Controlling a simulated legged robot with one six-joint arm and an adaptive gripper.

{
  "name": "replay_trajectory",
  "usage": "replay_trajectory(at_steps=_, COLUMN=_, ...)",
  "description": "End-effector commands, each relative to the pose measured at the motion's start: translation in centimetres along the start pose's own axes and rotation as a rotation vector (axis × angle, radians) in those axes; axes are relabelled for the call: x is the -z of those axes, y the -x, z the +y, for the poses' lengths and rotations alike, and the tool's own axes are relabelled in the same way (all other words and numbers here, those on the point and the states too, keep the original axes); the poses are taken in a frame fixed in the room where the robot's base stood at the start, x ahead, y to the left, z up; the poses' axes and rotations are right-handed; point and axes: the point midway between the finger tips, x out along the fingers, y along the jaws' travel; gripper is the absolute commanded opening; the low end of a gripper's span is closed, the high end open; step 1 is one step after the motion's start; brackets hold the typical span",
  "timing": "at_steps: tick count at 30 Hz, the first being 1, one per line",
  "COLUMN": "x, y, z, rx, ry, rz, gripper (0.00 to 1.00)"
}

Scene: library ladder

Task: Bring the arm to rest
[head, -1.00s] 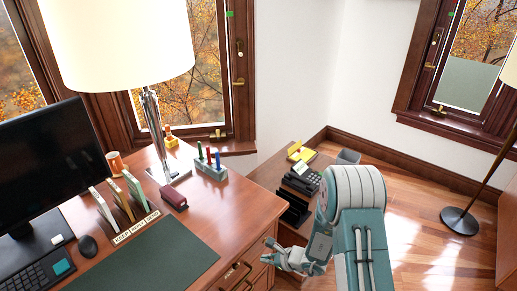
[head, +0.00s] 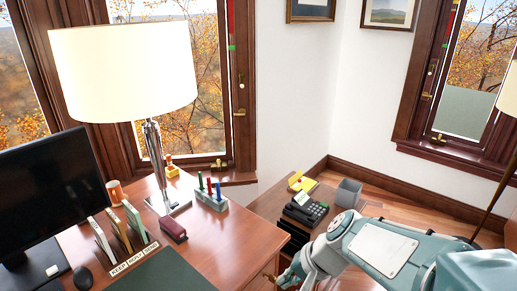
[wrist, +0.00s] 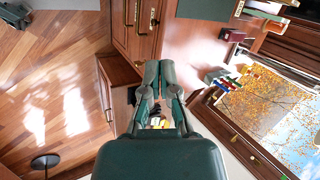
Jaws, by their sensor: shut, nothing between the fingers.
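My gripper (head: 290,278) shows at the bottom of the head view, beside the right edge of the wooden desk (head: 232,238). My arm reaches in from the lower right. In the wrist view my gripper (wrist: 158,68) points up the picture toward the desk's drawer front (wrist: 137,30). Its fingers are together with nothing held between them. Whether it touches the desk cannot be told.
Wooden floor (wrist: 50,75) is open in the wrist view.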

Motion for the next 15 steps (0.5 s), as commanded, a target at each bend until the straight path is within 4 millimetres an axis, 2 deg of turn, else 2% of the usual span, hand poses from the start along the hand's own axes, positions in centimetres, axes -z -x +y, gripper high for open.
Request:
replay_trajectory(at_steps=1, x=-0.8, y=1.4, z=0.3, rx=-0.028, ry=0.06, rz=0.035, gripper=0.0)
replay_trajectory(at_steps=3, x=-1.7, y=3.0, z=1.1, rx=-0.076, ry=0.138, rz=0.076, gripper=0.0)
replay_trajectory(at_steps=15, x=-5.3, y=11.2, z=6.0, rx=-0.375, ry=0.497, rz=0.353, gripper=0.0)
